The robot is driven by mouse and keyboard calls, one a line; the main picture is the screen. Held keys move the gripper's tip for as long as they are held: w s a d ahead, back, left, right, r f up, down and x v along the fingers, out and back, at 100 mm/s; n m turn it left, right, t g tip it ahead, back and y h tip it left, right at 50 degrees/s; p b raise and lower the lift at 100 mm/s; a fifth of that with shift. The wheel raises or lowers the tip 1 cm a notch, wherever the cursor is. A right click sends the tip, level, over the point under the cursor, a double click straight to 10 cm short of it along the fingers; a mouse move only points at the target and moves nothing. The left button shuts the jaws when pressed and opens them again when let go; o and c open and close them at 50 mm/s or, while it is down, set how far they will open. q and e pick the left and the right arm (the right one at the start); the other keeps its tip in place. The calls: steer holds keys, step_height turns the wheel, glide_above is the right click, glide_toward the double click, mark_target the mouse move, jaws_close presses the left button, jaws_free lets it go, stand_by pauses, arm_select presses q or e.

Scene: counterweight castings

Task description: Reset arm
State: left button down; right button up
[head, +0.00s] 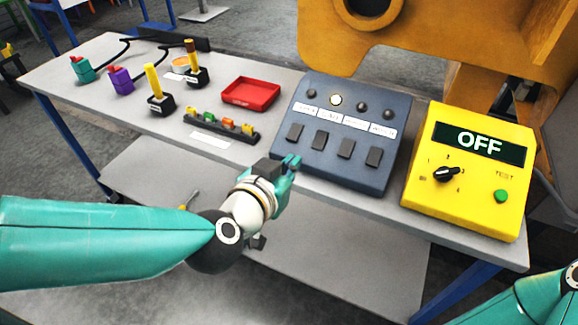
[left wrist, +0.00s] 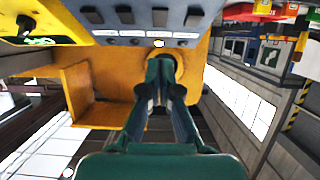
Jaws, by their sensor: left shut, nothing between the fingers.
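My left gripper (head: 292,162) is at the table's front edge, just in front of the dark blue switch box, with its fingers together and empty. In the left wrist view the green fingers of my left gripper (left wrist: 160,62) are closed with nothing between them. My left arm comes in from the left in the head view. Part of my right arm shows at the lower right corner; its gripper is out of view. The blue switch box (head: 352,118) has several dark rocker switches, labels and small lamps, one of them lit pale. It also shows in the left wrist view (left wrist: 190,22).
A yellow box (head: 423,190) reading OFF, with a knob and green button, stands at the right of the grey table (head: 60,80). A red tray (head: 250,93), coloured connectors and yellow-handled levers lie at the left. A large orange casting (head: 430,40) rises behind.

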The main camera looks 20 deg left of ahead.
stand_by(0.3)
arm_select(q)
steer(key=s+a+f+g+y+p, duration=0.15)
steer(key=f+g, duration=0.25)
steer(key=f, duration=0.8)
steer(key=a+f+g, duration=0.3)
steer(key=f, duration=1)
steer(key=s+d+f+n+g+h, duration=0.1)
steer(key=s+d+f+g+h, duration=0.1)
steer(key=s+f, duration=0.4)
steer(key=s+d+f+n+g+h, duration=0.2)
steer(key=s+d+f+g, duration=0.2)
steer(key=s+f, duration=0.3)
steer(key=shift+d+f+p, duration=0.45)
steer(key=shift+d+f, duration=0.05)
steer(key=shift+f, duration=0.2)
